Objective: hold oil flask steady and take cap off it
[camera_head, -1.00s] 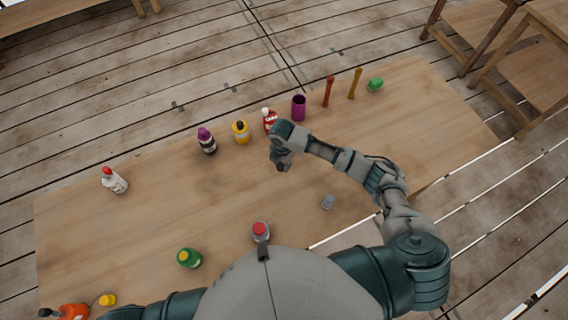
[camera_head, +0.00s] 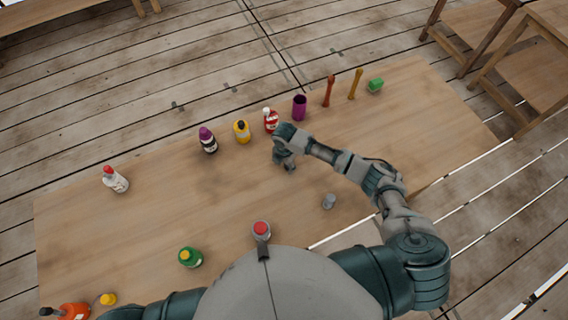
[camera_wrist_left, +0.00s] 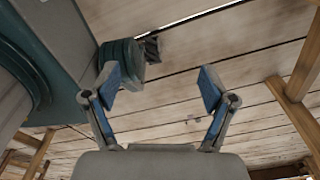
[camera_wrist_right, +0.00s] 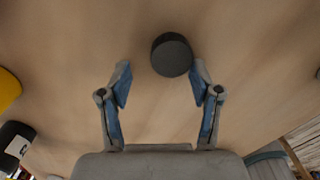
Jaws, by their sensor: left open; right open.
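My right gripper (camera_head: 287,163) is over the middle of the table in the head view, short of the row of bottles. In the right wrist view its fingers (camera_wrist_right: 163,88) are open and empty. A dark grey round thing (camera_wrist_right: 171,55) lies just beyond the fingertips, nearer the right one; it looks like a cap or top seen end-on. In the head view my gripper and arm hide it. I cannot tell for certain which thing is the oil flask. My left gripper (camera_wrist_left: 160,85) is open and empty in the left wrist view, facing floor planks.
A yellow bottle (camera_head: 242,132), a dark purple-capped bottle (camera_head: 208,142), a red bottle (camera_head: 271,120) and a purple cup (camera_head: 299,108) stand behind. A white bottle (camera_head: 116,181) is left. A green bottle (camera_head: 190,257), a red-topped thing (camera_head: 261,230) and a grey piece (camera_head: 329,201) are nearer me.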

